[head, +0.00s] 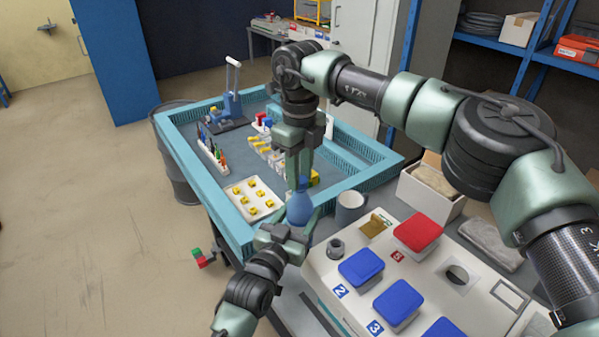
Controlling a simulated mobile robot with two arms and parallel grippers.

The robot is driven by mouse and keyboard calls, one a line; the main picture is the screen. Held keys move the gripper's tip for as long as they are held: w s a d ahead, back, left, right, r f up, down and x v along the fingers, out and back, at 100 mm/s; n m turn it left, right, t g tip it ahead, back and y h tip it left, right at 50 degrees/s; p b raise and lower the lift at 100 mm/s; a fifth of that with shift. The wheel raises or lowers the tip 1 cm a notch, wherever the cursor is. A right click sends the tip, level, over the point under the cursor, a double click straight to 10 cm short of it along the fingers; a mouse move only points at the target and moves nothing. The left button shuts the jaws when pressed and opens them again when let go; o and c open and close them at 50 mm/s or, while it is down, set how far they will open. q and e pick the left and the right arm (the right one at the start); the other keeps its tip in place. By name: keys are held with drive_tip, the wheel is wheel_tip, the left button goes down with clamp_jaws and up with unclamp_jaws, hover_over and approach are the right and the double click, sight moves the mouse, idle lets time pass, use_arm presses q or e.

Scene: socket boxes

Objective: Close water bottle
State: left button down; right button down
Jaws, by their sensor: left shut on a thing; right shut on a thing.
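A blue water bottle (300,209) is held upright near the front edge of the teal-rimmed cart. My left gripper (299,226) comes from below and is shut on the bottle's lower body. My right gripper (301,180) points down from above and is shut on a small blue piece at the bottle's top, which looks like the cap. The cap is mostly hidden between the fingers. It lines up with the bottle neck, but I cannot tell whether it is seated.
The teal-rimmed cart (233,212) holds a white tray of yellow pieces (254,199) and several tools. A grey cup (350,207) stands close right of the bottle. A white box (412,277) with blue and red lids lies at lower right.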

drive_tip(key=m, duration=0.4)
drive_tip(key=shift+m, duration=0.3)
drive_tip(key=m, duration=0.6)
drive_tip(key=shift+m, duration=0.3)
drive_tip(key=m, duration=0.4)
drive_tip(key=shift+m, duration=0.3)
drive_tip(key=m, duration=0.6)
drive_tip(key=shift+d, duration=0.1)
drive_tip(key=m, duration=0.4)
drive_tip(key=shift+m, duration=0.3)
drive_tip(key=m, duration=0.3)
drive_tip(key=shift+m, duration=1.1)
drive_tip(key=m, duration=0.3)
drive_tip(key=shift+s+a+f, duration=0.1)
drive_tip(key=shift+s+a, duration=0.15)
drive_tip(key=shift+s, duration=0.05)
drive_tip(key=shift+w+d+m, duration=0.15)
drive_tip(key=shift+m, duration=0.65)
